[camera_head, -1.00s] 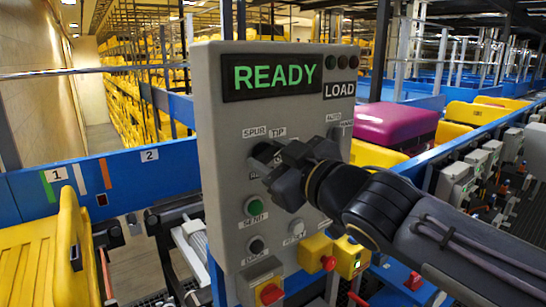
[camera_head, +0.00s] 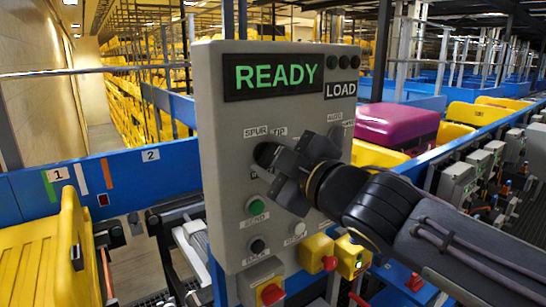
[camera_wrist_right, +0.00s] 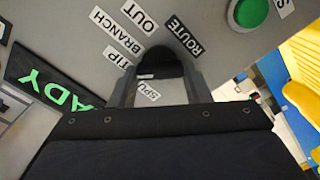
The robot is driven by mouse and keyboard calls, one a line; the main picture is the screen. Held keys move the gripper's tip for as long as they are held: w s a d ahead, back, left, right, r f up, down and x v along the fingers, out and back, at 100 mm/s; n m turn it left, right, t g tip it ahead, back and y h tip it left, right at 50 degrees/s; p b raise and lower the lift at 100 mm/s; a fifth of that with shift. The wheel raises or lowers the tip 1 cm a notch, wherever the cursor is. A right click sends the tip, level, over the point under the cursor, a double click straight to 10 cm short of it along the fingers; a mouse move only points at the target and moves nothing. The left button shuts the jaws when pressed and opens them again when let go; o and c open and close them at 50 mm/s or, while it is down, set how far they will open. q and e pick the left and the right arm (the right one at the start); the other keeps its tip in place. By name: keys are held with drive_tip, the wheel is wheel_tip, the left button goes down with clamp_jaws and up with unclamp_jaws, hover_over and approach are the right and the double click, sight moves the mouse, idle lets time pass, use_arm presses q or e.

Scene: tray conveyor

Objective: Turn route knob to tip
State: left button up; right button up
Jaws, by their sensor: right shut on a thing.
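The route knob (camera_wrist_right: 160,62) is a dark round-topped knob on the grey control panel (camera_head: 225,175). In the right wrist view it sits between the two fingers of my right gripper (camera_wrist_right: 160,85), which is shut on it. The labels ROUTE, OUT, BRANCH, TIP and SPUR surround it there. In the head view my right gripper (camera_head: 275,165) covers most of the knob and part of the TIP label (camera_head: 279,132). Where the knob points cannot be told clearly. My left gripper is not in view.
The panel's display (camera_head: 285,77) reads READY, with LOAD beside it. A green SEND button (camera_head: 256,207) and a black button (camera_head: 258,246) sit below the knob. A red button (camera_head: 271,294) is lower down. Yellow trays and a purple case (camera_head: 397,127) stand behind.

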drive_tip(key=o, duration=1)
drive_tip(key=shift+s+d+r, duration=0.1)
drive_tip(key=shift+s+d, duration=0.1)
drive_tip(key=p+v, duration=0.3)
drive_tip(key=v, duration=0.4)
drive_tip(key=shift+s, duration=0.1)
